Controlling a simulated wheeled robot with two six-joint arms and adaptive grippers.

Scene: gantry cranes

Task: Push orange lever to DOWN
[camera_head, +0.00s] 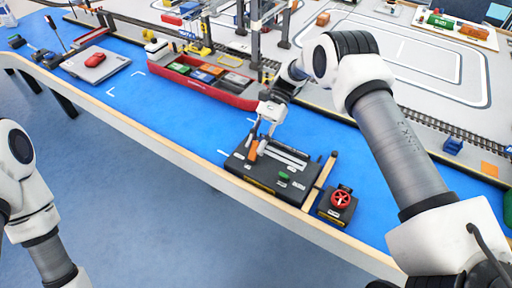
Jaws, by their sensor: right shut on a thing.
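The orange lever (252,150) stands at the left end of a black control box (262,178) with light slots on its top. My right gripper (262,130) comes down over the left part of the box, with its fingertips at the lever, and is shut on it. The fingertips partly cover the lever, and its exact tilt is too small to read. My left arm shows at the lower left edge, but its gripper is outside the view.
A black box with a red handwheel (341,198) stands right of the control box. A red ship model (205,80) lies behind it. The blue table (130,88) is clear left of the box.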

